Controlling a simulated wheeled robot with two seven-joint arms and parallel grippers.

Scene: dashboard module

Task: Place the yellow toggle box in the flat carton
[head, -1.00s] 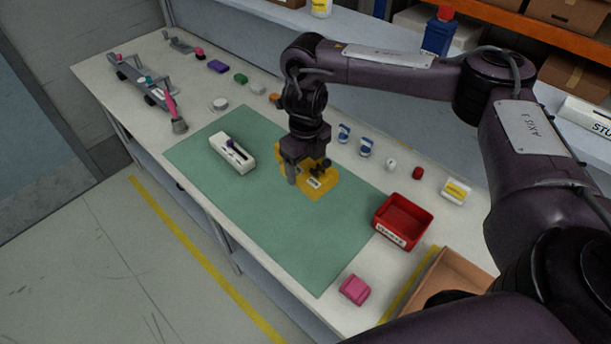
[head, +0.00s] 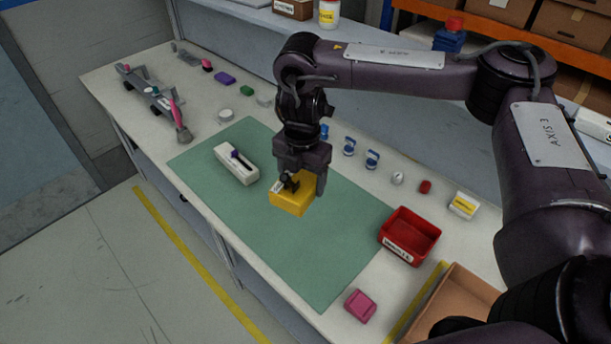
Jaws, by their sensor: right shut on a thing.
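The yellow toggle box (head: 291,201) is a yellow block with a dark toggle and a small white label. My right gripper (head: 302,184) is shut on it. The box looks held above the green mat, tilted a little. The flat carton (head: 462,303) is a brown open box at the lower right, partly hidden by my right arm. The gripper and box are well to the left of it and farther back. My left gripper is not in the head view.
A red bin (head: 409,236) stands between the green mat (head: 318,290) and the carton. A pink block (head: 360,306) lies at the front edge. A white slider box (head: 236,163) lies on the mat. Several small items line the back of the table. The mat's front half is clear.

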